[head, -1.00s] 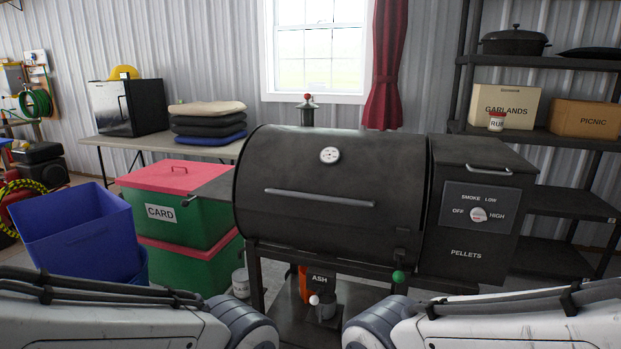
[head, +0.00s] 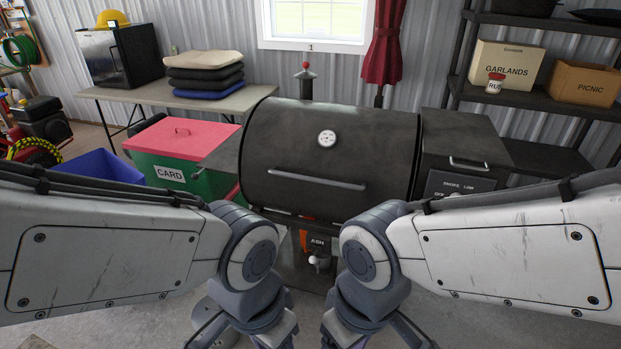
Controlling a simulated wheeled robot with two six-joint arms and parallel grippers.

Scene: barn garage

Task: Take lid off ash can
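The spot marked ASH (head: 317,241) shows low under the black grill, in the gap between my two forearms. Just below the label is a small grey can-like shape (head: 320,262) with a pale round knob. It is partly hidden and too small to tell whether a lid sits on it. My left and right forearms reach in from the sides and bend downward at the bottom middle. Both grippers are out of view below the picture's edge, so I cannot see whether they are open or holding anything.
The black barrel grill (head: 330,155) stands straight ahead, with its handle facing me. A green bin with a red lid (head: 185,140) and a blue bin (head: 98,165) are on the left. Shelves with a GARLANDS box (head: 508,72) stand at the right. Concrete floor lies below.

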